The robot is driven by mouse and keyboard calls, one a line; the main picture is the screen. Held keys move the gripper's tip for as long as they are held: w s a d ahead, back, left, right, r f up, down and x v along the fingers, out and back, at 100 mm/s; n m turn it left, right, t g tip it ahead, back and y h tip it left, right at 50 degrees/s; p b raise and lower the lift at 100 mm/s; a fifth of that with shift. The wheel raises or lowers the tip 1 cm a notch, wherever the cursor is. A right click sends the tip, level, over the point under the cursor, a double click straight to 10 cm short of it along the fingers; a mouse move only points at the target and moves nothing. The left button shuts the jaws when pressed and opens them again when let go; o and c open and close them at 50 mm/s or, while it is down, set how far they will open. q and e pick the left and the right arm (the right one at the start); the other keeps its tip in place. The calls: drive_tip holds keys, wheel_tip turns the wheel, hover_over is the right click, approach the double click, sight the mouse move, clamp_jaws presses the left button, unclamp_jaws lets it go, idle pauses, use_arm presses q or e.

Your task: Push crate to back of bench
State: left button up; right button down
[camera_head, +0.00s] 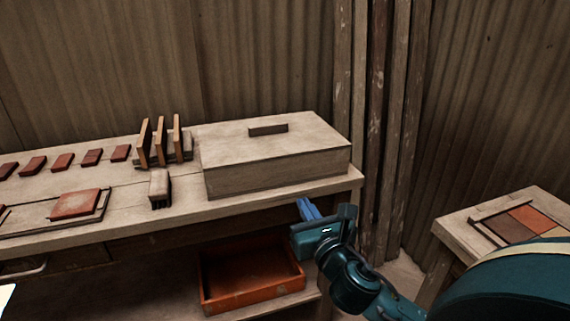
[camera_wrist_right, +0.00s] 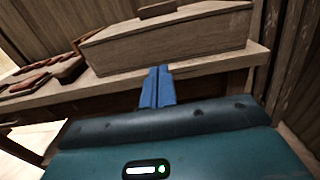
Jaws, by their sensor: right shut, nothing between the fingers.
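A pale wooden crate (camera_head: 275,168) with a small dark handle on its flat top sits at the right end of the bench (camera_head: 130,222), its front face close to the bench's front edge. The crate also shows in the right wrist view (camera_wrist_right: 165,42), ahead of the fingers. My right gripper (camera_head: 308,209) is shut and empty. Its blue fingers (camera_wrist_right: 157,86) point at the crate's lower front, around the height of the bench edge, and look apart from the crate. My left gripper is not in view.
A wooden rack (camera_head: 161,142) with upright slats and a small block brush (camera_head: 159,188) stand left of the crate. Several red tiles (camera_head: 62,160) lie further left. An orange tray (camera_head: 252,274) is on the shelf below. Another table (camera_head: 455,232) stands at right.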

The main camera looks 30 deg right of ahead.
sight(281, 168)
drive_tip(key=x, duration=1.2)
drive_tip(key=shift+w+b, duration=0.3)
drive_tip(key=shift+w, duration=0.15)
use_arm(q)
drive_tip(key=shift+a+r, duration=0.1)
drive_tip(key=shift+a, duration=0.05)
use_arm(e)
drive_tip(key=shift+w, duration=0.2)
